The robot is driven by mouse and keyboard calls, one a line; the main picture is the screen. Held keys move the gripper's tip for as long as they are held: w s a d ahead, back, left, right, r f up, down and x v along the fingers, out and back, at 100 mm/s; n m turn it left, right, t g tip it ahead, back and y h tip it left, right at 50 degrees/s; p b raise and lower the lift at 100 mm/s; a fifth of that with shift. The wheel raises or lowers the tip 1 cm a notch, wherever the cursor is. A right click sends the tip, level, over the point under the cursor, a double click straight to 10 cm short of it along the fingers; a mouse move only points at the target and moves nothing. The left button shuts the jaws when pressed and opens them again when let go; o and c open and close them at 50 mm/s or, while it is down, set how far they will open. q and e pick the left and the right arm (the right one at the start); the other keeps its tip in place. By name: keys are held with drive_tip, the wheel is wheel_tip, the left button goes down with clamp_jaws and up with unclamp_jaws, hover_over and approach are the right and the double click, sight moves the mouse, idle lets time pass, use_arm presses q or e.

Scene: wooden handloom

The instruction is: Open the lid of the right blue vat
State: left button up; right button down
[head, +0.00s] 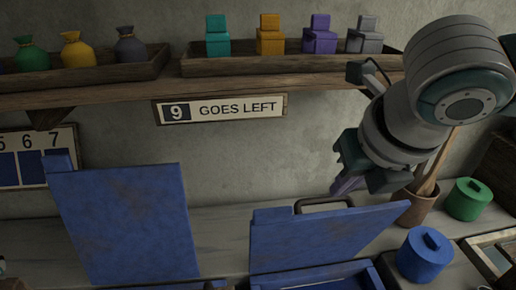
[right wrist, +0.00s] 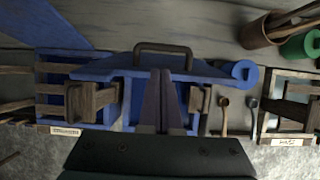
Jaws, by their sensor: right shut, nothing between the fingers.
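The right blue vat (head: 373,276) is at the bottom of the head view, mostly cut off. Its blue lid (head: 310,240) stands tilted up at the back, with a dark handle (head: 323,204) showing behind its upper edge. In the right wrist view the vat (right wrist: 130,105) and the lid's handle (right wrist: 163,48) also show. My right gripper (head: 342,187) is shut and empty, above and just behind the lid's upper edge; whether it touches the lid is unclear. My left gripper is not in view.
The left vat's blue lid (head: 125,222) stands steeply raised at left. A blue canister (head: 424,258), a green canister (head: 468,200) and a brown pot (head: 414,208) stand at right. A wooden shelf (head: 130,95) with small weights and sacks runs above.

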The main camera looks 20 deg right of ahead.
sight(327, 201)
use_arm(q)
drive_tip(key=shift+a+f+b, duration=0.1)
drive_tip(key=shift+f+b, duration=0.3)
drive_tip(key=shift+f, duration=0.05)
use_arm(e)
drive_tip(key=x, duration=0.7)
drive_tip(key=shift+w+f, duration=0.1)
drive_tip(key=shift+f, duration=0.15)
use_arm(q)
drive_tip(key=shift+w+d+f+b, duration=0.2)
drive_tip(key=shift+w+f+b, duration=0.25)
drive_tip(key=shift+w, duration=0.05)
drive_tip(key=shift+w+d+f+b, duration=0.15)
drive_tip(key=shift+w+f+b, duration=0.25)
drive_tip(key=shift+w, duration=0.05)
use_arm(e)
drive_tip(key=w+d, duration=0.1)
drive_tip(key=w, duration=0.6)
drive_tip(key=shift+d+r, duration=0.3)
drive_tip(key=shift+d, duration=0.05)
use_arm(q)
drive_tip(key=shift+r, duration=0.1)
use_arm(e)
drive_tip(key=shift+r, duration=0.1)
